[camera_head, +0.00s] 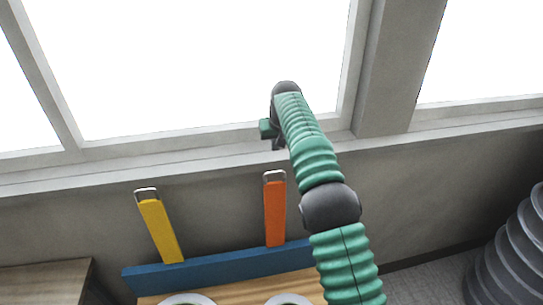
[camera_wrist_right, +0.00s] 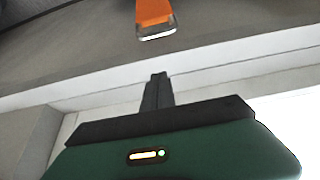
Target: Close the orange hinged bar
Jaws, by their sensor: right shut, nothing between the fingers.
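The orange hinged bar (camera_head: 275,213) stands up nearly vertical from the blue base strip (camera_head: 215,271), with a metal loop at its top end. In the right wrist view the end of the orange bar (camera_wrist_right: 153,12) shows at the top. My right gripper (camera_head: 276,146) is just above the bar's metal end in the head view. In the wrist view its fingertips (camera_wrist_right: 157,78) are together and empty, pointing toward the metal end with a visible gap in the picture. My left gripper is in neither view.
A yellow bar (camera_head: 161,231) stands on the same base to the left, leaning left. A wooden surface (camera_head: 235,287) with round pale-rimmed items lies in front. A window ledge (camera_head: 200,165) runs behind. A grey ribbed object (camera_head: 515,250) stands at the far right.

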